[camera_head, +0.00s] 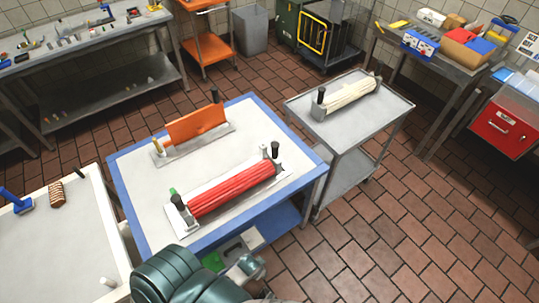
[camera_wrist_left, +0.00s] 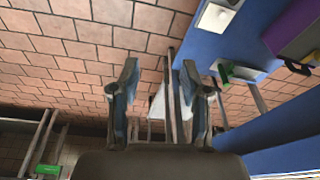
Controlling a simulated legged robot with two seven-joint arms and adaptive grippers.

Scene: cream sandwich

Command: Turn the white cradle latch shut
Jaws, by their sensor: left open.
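A white, ribbed roller (camera_head: 350,95) lies in a pale cradle on the grey trolley at the right of the blue-rimmed table. A black upright knob (camera_head: 320,96) stands at its left end and a smaller dark part (camera_head: 378,78) at its right end. I cannot tell which of these is the latch, or its angle. My left gripper (camera_wrist_left: 160,72) is open and empty in the left wrist view, with floor tiles and a blue shelf beyond it. In the head view my teal arm enters at the bottom, near the table's front edge, well apart from the white roller; its fingertips are not clear.
The blue-rimmed table (camera_head: 135,179) holds a red roller (camera_head: 235,190) in a cradle with black knobs and an upright orange panel (camera_head: 196,125). A pale table stands at left. Benches with tools line the back. Tiled floor is clear at the right.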

